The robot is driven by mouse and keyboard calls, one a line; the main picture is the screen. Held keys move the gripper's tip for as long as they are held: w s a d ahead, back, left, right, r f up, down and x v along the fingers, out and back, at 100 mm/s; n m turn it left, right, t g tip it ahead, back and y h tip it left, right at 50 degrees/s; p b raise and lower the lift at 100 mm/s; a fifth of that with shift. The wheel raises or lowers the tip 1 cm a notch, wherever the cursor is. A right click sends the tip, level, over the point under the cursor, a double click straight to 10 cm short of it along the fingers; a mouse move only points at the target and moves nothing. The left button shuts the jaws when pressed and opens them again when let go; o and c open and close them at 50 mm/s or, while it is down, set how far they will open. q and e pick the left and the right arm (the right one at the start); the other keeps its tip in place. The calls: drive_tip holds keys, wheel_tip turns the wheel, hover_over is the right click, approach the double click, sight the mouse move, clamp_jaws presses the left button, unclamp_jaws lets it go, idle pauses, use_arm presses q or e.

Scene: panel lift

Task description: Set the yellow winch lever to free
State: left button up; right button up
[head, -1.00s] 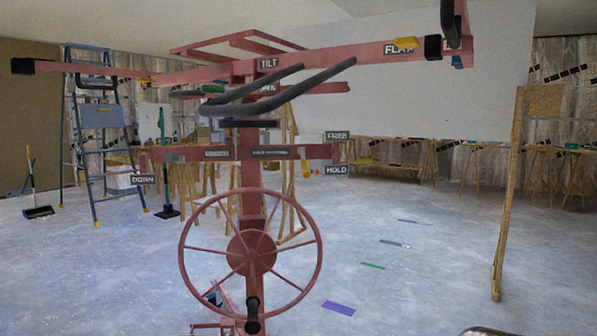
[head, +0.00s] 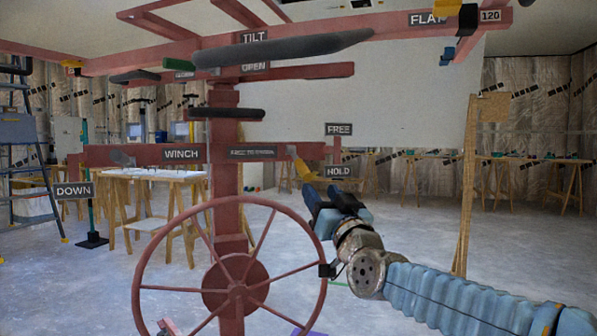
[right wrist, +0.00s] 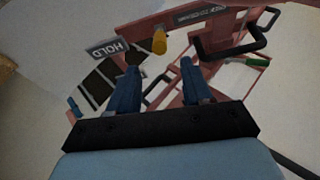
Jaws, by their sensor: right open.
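The yellow winch lever (head: 301,163) sits on the red crossbar right of the post. It slants down and right, its end close to the HOLD sign (head: 339,171) and below the FREE sign (head: 339,129). My right gripper (head: 318,204) is open and empty, just below the lever in the head view. In the right wrist view, the lever's round yellow end (right wrist: 159,41) shows beyond and between the two blue fingertips (right wrist: 160,70), apart from them. The HOLD sign (right wrist: 107,50) is to its left there. My left gripper is out of view.
A large red wheel (head: 150,285) stands in front of the post, left of my right gripper. Dark padded bars (head: 285,47) cross above. A wooden post (head: 468,190) stands at the right. Work tables (head: 155,175) are behind; the floor at right is largely open.

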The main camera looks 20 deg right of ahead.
sight(303, 169)
drive_tip(key=p+x, duration=0.2)
drive_tip(key=x, duration=0.9)
drive_tip(key=shift+w+p, duration=0.25)
drive_tip(key=shift+p, duration=0.05)
clamp_jaws()
